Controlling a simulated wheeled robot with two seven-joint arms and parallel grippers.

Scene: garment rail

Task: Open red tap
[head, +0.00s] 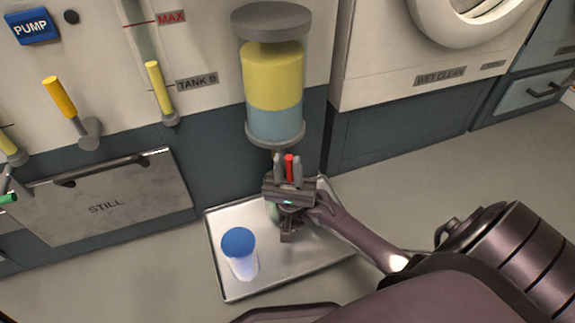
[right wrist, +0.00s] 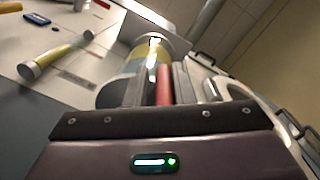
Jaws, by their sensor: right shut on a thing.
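The red tap (head: 289,166) is a small red handle under a clear cylinder (head: 273,75) holding a yellow layer over a blue one. My right gripper (head: 288,170) is shut on the red tap, with a grey finger on each side of it. In the right wrist view the red handle (right wrist: 164,85) stands between the fingers, with the cylinder (right wrist: 150,52) behind. The tap's spout and body are mostly hidden by the gripper. My left gripper is not in view.
A metal tray (head: 226,283) lies below the cylinder, with a blue-topped cup (head: 239,252) at its left. A STILL drawer (head: 105,200), yellow levers (head: 60,97) and a blue PUMP button (head: 32,26) are at the left. A WET CLEAN machine (head: 400,62) stands at the right.

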